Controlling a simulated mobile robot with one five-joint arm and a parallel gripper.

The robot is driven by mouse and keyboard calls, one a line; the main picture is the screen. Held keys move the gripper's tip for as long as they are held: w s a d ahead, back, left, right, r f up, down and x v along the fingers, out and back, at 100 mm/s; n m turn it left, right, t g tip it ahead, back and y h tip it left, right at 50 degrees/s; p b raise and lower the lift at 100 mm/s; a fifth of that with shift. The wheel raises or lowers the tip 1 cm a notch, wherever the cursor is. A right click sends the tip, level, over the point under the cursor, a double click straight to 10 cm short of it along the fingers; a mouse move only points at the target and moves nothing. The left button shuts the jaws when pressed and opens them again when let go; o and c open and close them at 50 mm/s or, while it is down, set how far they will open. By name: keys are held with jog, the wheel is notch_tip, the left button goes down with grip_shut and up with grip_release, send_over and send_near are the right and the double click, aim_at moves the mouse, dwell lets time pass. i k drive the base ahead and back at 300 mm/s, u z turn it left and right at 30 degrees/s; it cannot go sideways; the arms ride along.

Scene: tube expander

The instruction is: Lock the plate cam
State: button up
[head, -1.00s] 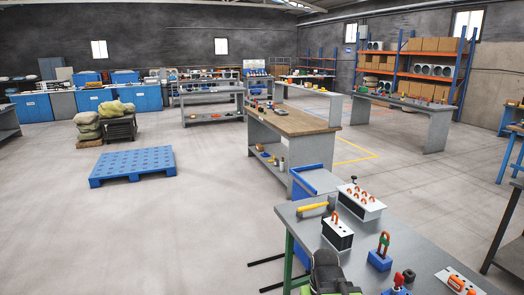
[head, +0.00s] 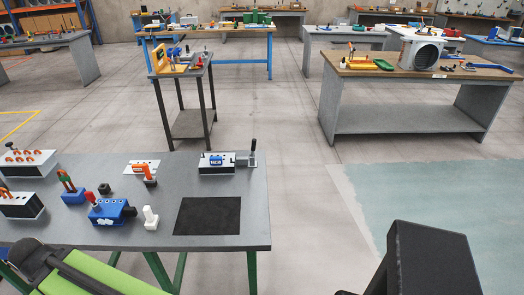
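On the grey workbench (head: 240,172) at the left of the head view, a white plate (head: 133,167) carries an upright orange lever (head: 149,174). A blue device (head: 108,212) with a red knob and a dark end stands in front of it. A white-faced box with a blue label (head: 216,163) sits at the back, beside a small grey block with a dark upright handle (head: 252,151). I cannot tell which of these is the plate cam, or whether it is locked. My gripper is not recognisable in view.
A black square mat (head: 208,216) and a small white post (head: 151,218) are on the bench's near side. Boxes with orange rings (head: 22,160) stand at the left. Open floor lies right of the bench, up to a wooden-topped bench (head: 405,75).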

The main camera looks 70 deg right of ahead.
aim_at(253, 145)
jog(key=z, duration=5.6)
jog(key=i, duration=0.15)
jog(key=u, duration=2)
jog(key=k, duration=1.05)
jog(key=u, duration=1.2)
jog(key=i, duration=1)
jog(key=k, duration=0.2)
jog(key=z, duration=0.1)
